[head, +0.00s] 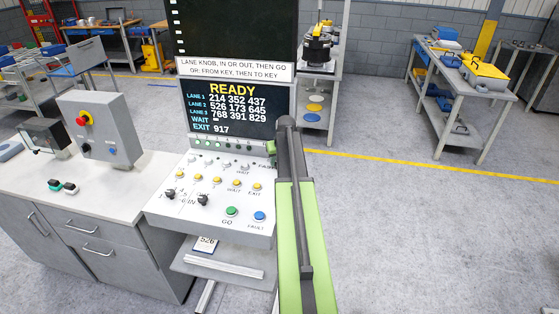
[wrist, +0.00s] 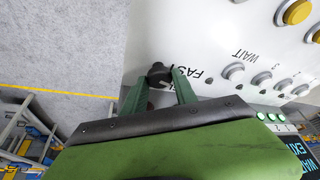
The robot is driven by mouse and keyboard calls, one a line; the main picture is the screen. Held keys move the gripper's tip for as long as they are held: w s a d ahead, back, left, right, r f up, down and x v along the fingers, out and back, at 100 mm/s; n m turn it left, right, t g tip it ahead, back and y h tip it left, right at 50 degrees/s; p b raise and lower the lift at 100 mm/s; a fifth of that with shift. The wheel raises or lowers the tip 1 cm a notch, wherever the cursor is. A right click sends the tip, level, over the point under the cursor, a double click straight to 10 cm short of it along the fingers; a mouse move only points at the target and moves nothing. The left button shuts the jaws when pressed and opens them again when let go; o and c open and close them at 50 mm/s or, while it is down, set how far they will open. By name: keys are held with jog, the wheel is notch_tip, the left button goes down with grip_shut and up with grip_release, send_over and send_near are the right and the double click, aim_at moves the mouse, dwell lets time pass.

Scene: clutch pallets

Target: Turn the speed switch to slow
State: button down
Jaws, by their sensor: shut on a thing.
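The speed switch is a small black knob (wrist: 158,70) at the edge of the white control panel (wrist: 215,50), beside the word FAST in the wrist view. My gripper (wrist: 160,82) has its two green fingers closed on this knob, one on each side. The knob's pointer cannot be made out clearly. In the head view, my gripper (head: 271,148) is at the upper right corner of the panel (head: 210,222), and the switch there is hidden or too small to tell.
The panel also carries two black knobs (head: 202,199), yellow buttons, a green GO button (head: 231,211) and a blue FAULT button (head: 259,216). The screen (head: 226,108) above reads READY. A grey box with a red button (head: 84,118) stands left.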

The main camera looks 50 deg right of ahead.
jog(key=m, duration=0.2)
jog(key=m+g+h, duration=0.1)
jog(key=m, duration=0.1)
jog(key=shift+w+a, duration=0.15)
jog(key=shift+a, duration=0.05)
jog(key=m, duration=0.2)
jog(key=m+g+h, duration=0.1)
jog(key=m, duration=0.1)
jog(key=shift+w+a+m+g, duration=0.1)
jog(key=shift+m+g, duration=0.2)
jog(key=shift+m, duration=0.3)
jog(key=c, duration=1)
grip_release()
